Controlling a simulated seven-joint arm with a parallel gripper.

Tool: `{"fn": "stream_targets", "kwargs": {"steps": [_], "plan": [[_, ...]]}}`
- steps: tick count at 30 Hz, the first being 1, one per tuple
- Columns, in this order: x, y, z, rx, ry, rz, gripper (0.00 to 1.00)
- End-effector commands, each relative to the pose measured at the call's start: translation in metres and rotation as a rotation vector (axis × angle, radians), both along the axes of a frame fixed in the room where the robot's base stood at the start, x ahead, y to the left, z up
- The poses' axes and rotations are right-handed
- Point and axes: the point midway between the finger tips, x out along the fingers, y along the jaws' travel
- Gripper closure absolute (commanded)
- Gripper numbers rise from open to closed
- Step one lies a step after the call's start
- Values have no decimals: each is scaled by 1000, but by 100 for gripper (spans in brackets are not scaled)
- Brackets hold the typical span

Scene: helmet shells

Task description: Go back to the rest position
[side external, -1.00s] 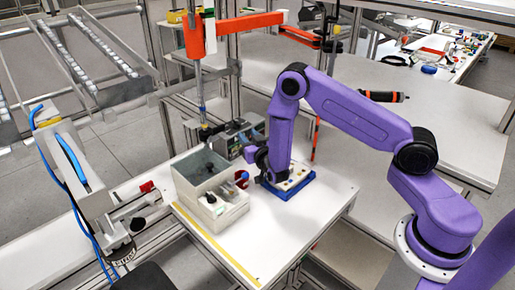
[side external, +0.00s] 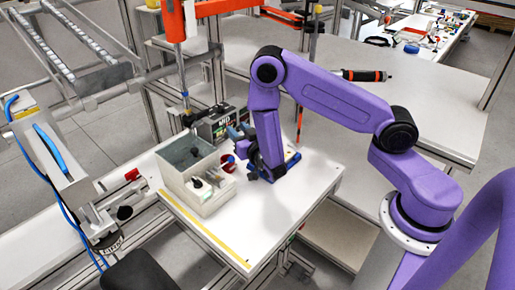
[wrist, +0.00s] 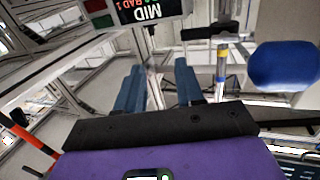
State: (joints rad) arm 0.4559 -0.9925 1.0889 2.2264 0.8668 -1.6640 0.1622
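My gripper (side external: 238,134) is beside the far right end of the grey bin, with its blue fingers pointing up and left toward the black controller box. In the wrist view its two blue fingers (wrist: 158,88) stand well apart, with nothing held between them. My purple arm reaches in from the right, its elbow bent high and its forearm dropping to the white table (side external: 285,205). A blue tray (side external: 291,160) with light contents lies on the table, partly hidden behind my wrist.
A grey bin (side external: 190,172) with dark parts stands left of my wrist. The controller box (side external: 216,124) is behind it; its label shows upside down in the wrist view (wrist: 140,12). An orange tool arm (side external: 175,20) hangs above. A blue rounded object (wrist: 284,65) is close at right.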

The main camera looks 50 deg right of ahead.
Motion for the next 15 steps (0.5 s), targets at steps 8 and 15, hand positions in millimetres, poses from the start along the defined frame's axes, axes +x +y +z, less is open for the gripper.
{"fn": "stream_targets", "kwargs": {"steps": [8,15], "plan": [[7,87,48,222,80,210,63],[-29,165,77,347,308,471,63]]}}
